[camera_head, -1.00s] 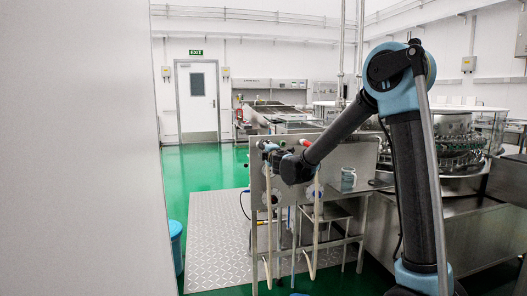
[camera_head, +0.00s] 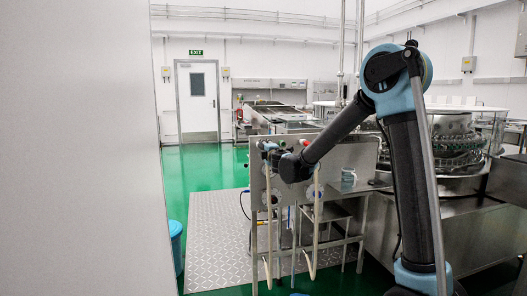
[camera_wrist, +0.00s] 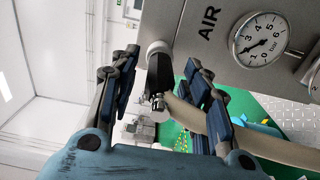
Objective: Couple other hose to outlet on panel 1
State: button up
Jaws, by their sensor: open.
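In the wrist view my gripper (camera_wrist: 160,68) is open. Its fingers stand on either side of a pale round-ended part (camera_wrist: 159,48) with a metal fitting (camera_wrist: 158,102) below it. I cannot tell whether a finger touches it. A beige hose (camera_wrist: 186,112) runs close by, partly behind the right finger. The metal panel (camera_wrist: 205,50) carries the word AIR and a round gauge (camera_wrist: 259,40). In the head view the panel (camera_head: 346,158) has two pale hoses, a left hose (camera_head: 268,225) and a right hose (camera_head: 317,225), hanging down its front. My arm partly hides its upper part.
The steel washer machine (camera_head: 450,150) is behind my arm. A blue bin (camera_head: 175,242) stands by the grey wall at left. A metal floor plate (camera_head: 215,240) and green floor lie open left of the panel.

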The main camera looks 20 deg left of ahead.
dwell(0.4)
grip_shut()
jog(key=shift+s+d, duration=0.1)
jog(key=shift+s, duration=0.05)
jog(key=shift+v, duration=2.8)
jog(key=shift+s, duration=0.15)
jog(key=shift+s+d, duration=0.35)
jog(key=shift+s, duration=0.2)
